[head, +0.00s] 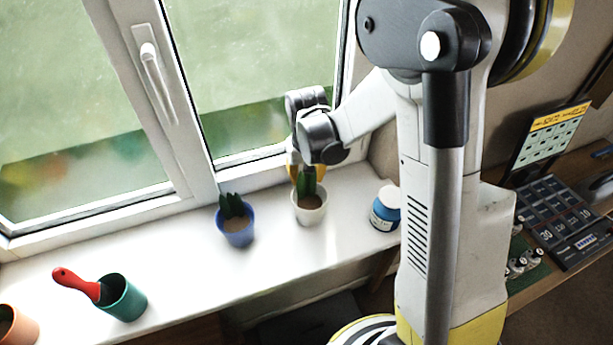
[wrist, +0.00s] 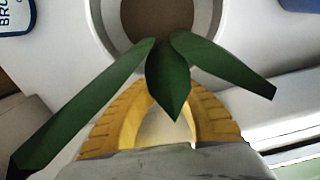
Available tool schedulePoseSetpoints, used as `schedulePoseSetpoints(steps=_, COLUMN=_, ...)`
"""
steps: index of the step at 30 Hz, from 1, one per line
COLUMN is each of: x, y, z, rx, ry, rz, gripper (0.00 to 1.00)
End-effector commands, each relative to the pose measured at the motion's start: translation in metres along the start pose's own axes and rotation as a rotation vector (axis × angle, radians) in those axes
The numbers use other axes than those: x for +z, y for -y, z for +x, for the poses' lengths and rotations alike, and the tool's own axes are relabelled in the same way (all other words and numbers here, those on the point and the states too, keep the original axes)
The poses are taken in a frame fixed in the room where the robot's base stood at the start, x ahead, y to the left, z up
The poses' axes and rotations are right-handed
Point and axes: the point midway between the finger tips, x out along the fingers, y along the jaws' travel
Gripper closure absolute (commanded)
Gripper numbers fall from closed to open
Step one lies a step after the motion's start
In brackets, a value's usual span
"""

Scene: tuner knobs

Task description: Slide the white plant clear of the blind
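The white plant, a white pot with dark green leaves (head: 309,206), stands upright on the sill. In the wrist view its pot rim (wrist: 207,62) shows at the top, with leaves (wrist: 168,78) spread below it. My gripper (head: 306,176) is at the window side of this plant, close to its leaves. In the wrist view the yellow fingers of my gripper (wrist: 166,92) arch together beneath the leaves. The leaves hide the fingertips, so I cannot tell whether they are shut or touch the pot. I cannot make out a blind in either view.
A blue pot with a plant (head: 236,228) stands just left of the white one. A blue-and-white jar (head: 386,209) stands to the right. A teal pot (head: 122,298) with a red-handled tool is farther left. The sill (head: 180,255) is clear between teal and blue pots.

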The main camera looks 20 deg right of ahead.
Motion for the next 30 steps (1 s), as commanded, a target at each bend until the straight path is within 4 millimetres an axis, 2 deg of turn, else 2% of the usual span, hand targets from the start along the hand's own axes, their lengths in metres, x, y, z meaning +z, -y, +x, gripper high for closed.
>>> schedulePoseSetpoints(steps=2, x=0.011, y=0.0, z=-0.001, rx=0.0, ry=0.0, rz=0.0, gripper=1.0)
schedulePoseSetpoints(steps=6, x=0.018, y=0.0, z=-0.002, rx=0.0, ry=0.0, rz=0.0, gripper=1.0)
schedulePoseSetpoints(steps=16, x=0.02, y=0.0, z=-0.003, rx=0.0, ry=0.0, rz=0.0, gripper=1.0)
schedulePoseSetpoints(steps=19, x=0.026, y=0.0, z=-0.003, rx=0.0, ry=0.0, rz=0.0, gripper=1.0)
schedulePoseSetpoints(steps=27, x=0.086, y=0.0, z=-0.003, rx=0.0, ry=0.0, rz=-0.001, gripper=1.0)
schedulePoseSetpoints(steps=30, x=0.102, y=0.0, z=-0.003, rx=0.0, ry=0.0, rz=-0.001, gripper=1.0)
